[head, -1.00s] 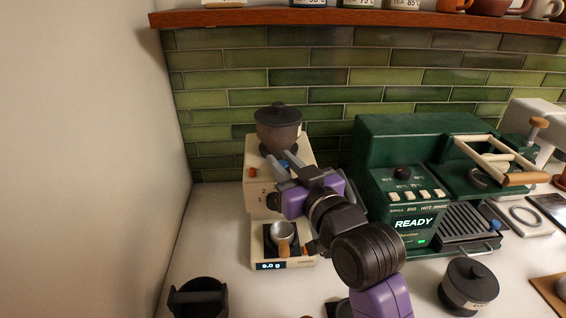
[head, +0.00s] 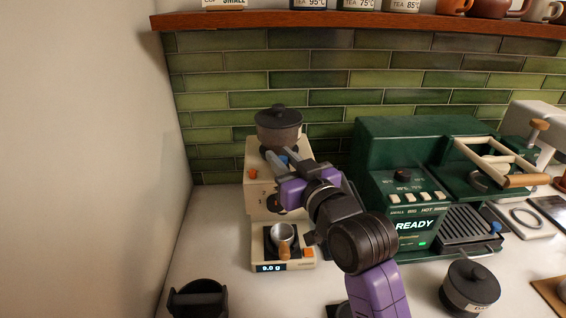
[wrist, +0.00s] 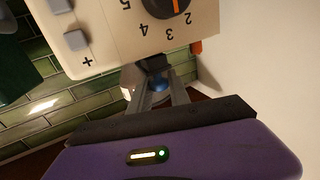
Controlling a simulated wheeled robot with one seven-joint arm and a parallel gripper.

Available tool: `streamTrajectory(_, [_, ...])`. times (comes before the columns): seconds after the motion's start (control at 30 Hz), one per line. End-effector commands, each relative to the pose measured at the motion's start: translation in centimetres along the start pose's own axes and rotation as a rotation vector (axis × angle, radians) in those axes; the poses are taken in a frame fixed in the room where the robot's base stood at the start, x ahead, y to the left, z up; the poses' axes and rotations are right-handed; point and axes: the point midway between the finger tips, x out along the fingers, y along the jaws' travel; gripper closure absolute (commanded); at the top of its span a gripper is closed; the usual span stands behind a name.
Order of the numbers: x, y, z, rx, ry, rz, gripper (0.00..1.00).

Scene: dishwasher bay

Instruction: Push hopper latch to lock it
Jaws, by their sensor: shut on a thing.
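The cream grinder (head: 262,150) stands against the tiled wall with the dark, lidded hopper (head: 278,128) on top. A small blue piece (head: 284,159) just below the hopper looks like the latch; it also shows in the wrist view (wrist: 158,85). My gripper (head: 286,154) reaches up to the front of the hopper base. Its two grey fingers sit either side of the blue piece and are shut on it. The fingers hide part of the hopper neck, so the latch's exact position cannot be told.
An orange knob (head: 252,174) is on the grinder's left side. A metal cup (head: 283,236) sits on the scale (head: 270,258) below. The green coffee machine (head: 395,150) stands close on the right. A dark canister (head: 470,286) and a black container (head: 198,298) stand in front.

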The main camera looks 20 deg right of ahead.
Motion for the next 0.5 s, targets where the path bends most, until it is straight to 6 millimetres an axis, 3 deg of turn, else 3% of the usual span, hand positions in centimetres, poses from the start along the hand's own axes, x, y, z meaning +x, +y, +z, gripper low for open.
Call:
streamTrajectory(0.13, [0.08,0.17,-0.07,-0.001,0.001,0.003,1.00])
streamTrajectory(0.17, [0.08,0.17,-0.08,-0.001,0.001,0.004,0.73])
streamTrajectory(0.23, [0.08,0.18,-0.08,-0.001,0.002,0.004,0.60])
streamTrajectory(0.5, [0.03,0.11,-0.08,-0.001,0.002,0.002,0.58])
